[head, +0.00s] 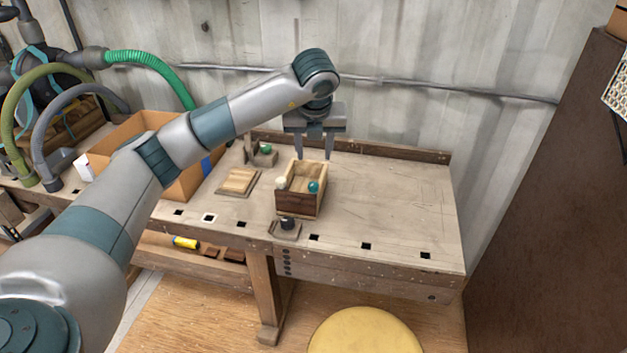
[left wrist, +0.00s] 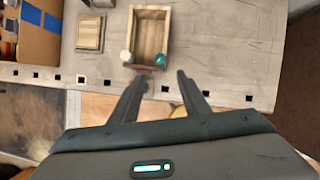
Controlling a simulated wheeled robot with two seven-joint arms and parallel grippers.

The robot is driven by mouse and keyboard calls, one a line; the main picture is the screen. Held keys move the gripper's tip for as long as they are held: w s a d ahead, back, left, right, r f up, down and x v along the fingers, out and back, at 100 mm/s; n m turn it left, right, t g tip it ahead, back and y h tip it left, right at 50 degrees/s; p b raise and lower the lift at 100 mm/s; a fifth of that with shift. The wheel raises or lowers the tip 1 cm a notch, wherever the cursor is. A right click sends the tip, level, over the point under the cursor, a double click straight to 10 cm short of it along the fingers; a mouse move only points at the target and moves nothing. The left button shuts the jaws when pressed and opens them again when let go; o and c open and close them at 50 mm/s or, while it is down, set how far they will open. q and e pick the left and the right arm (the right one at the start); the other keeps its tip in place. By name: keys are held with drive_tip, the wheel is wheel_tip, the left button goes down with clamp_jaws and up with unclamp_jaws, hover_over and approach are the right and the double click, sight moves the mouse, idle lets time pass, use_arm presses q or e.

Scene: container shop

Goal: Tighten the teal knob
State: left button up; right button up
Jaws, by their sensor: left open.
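The teal knob (head: 314,186) is a small round ball at the right front corner of an open wooden box (head: 297,205) on the workbench. It also shows in the left wrist view (left wrist: 160,59). A white knob (head: 281,183) is at the box's left front corner. My left gripper (head: 314,158) points down with its fingers apart and empty. In the head view its fingertips appear near the box's back edge, apart from the teal knob. In the left wrist view the fingertips (left wrist: 162,77) appear just below the knob. My right gripper is not in view.
A wooden fixture with a green ball (head: 265,149) stands behind the box. A flat wooden board (head: 239,181) lies left of it, and a block with a dark knob (head: 288,223) stands in front. A cardboard box (head: 150,130) is further left. The bench's right side is clear.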

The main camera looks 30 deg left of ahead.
use_arm(q)
drive_tip(key=p, duration=0.2)
approach(314, 184)
drive_tip(key=p+x, duration=0.2)
drive_tip(key=x, duration=0.5)
drive_tip(key=shift+s+a, duration=0.1)
drive_tip(key=shift+w+f, duration=0.25)
drive_tip(key=shift+f, duration=0.3)
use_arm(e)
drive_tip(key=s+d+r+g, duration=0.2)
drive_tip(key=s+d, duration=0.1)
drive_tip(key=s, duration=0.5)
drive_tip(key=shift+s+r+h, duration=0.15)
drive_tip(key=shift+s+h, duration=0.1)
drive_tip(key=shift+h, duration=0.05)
use_arm(q)
drive_tip(key=shift+c, duration=0.3)
drive_tip(key=c, duration=1)
